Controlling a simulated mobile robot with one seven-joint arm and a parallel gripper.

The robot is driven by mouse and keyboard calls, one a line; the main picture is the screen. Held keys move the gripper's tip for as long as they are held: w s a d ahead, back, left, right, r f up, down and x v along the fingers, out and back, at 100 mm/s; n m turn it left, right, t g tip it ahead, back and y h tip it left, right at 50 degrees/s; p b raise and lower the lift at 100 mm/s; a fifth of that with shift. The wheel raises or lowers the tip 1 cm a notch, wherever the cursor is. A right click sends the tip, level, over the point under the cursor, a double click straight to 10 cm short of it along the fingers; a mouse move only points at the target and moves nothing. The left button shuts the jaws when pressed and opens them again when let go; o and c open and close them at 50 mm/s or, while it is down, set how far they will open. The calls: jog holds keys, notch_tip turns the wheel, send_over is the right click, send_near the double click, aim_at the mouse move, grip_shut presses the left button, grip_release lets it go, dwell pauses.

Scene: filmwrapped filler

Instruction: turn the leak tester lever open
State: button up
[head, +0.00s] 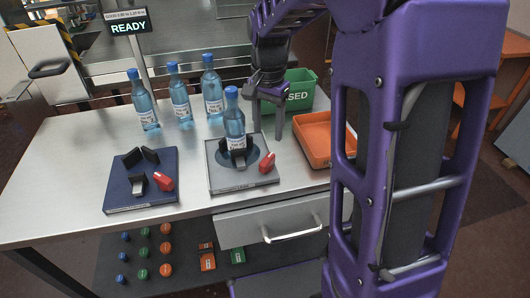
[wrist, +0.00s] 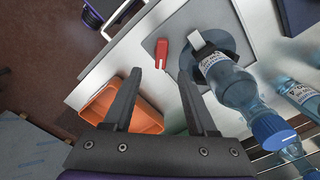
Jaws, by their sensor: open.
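A grey plate fixture (head: 222,183) on the table holds an upright water bottle (head: 234,122) in its round seat. A red lever (head: 267,162) sits at its right front corner; it also shows in the wrist view (wrist: 161,54). A dark blue plate fixture (head: 120,195) to the left has black blocks, a red lever (head: 164,181) and no bottle. Neither plate's label is legible, so I cannot tell which is the leak tester. My gripper (head: 267,130) is open and empty, pointing down above the table, right of the bottle and behind the grey plate's lever. In the wrist view the lever appears beyond the fingertips (wrist: 160,76), apart from them.
Several bottles (head: 180,95) stand behind the fixtures. A green bin (head: 301,90) and an orange tray (head: 322,141) are at the right. A sign (head: 128,28) reads READY. A drawer (head: 240,230) is below the table edge. Table space between the two plates is clear.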

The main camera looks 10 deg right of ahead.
aim_at(267, 159)
jog(key=f+b, duration=0.1)
jog(key=f, duration=0.9)
jog(key=shift+w+f, duration=0.15)
jog(key=shift+w, duration=0.05)
grip_shut()
